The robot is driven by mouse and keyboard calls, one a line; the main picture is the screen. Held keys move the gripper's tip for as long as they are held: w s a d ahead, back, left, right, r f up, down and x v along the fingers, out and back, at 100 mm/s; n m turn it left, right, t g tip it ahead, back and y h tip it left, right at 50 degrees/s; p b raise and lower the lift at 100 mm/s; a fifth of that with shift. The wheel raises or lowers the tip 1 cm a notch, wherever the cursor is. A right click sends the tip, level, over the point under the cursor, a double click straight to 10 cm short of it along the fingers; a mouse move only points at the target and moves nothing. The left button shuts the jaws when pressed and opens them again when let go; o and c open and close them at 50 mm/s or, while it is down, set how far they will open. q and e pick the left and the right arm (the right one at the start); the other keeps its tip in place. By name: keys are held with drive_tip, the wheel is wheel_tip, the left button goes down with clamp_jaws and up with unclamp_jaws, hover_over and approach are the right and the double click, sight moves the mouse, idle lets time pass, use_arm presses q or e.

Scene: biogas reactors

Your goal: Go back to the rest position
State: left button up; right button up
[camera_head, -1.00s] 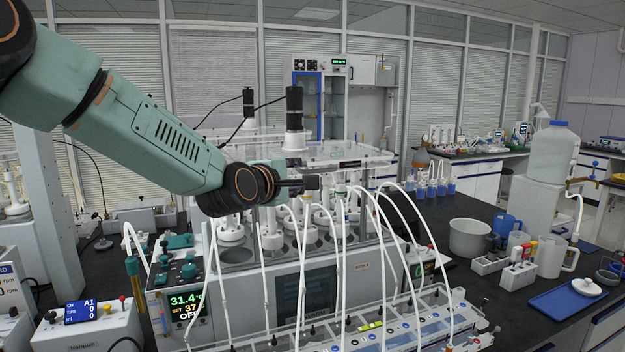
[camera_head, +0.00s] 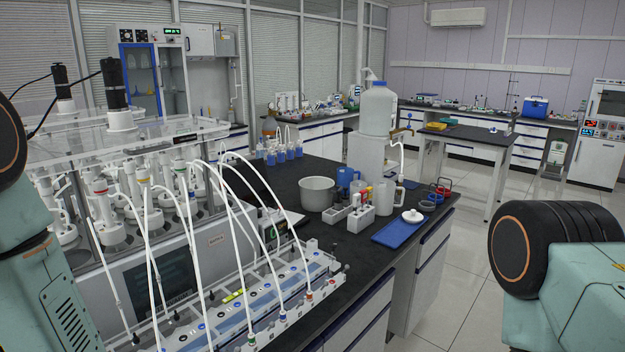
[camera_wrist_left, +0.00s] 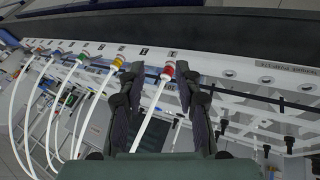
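In the head view my left arm stands at the left edge and its gripper is out of the picture. In the left wrist view my left gripper (camera_wrist_left: 160,105) has its two dark fingers spread apart.
The black bench holds a grey pot (camera_head: 317,193), a blue tray (camera_head: 400,230), a white jug (camera_head: 382,195) and a large bottle (camera_head: 378,110) on a stand. Open floor (camera_head: 460,270) lies right of the bench. A clear cover (camera_head: 110,140) is above the reactors.

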use_arm(q)
drive_tip(key=s+d+f+m+g, duration=0.1)
drive_tip(key=s+f+m+g, duration=0.3)
drive_tip(key=s, duration=0.9)
drive_tip(key=s+d+f+m+g, duration=0.1)
drive_tip(key=s+f+m+g, duration=0.4)
drive_tip(key=s, duration=0.7)
wheel_tip(320, 180, down, 21)
drive_tip(key=n+t+b, duration=0.1)
drive_tip(key=t+b, duration=0.1)
drive_tip(key=b, duration=1.8)
drive_tip(key=shift+s+d, duration=0.2)
drive_tip(key=shift+s, duration=0.05)
drive_tip(key=shift+s+a, duration=0.1)
drive_tip(key=shift+a, duration=0.05)
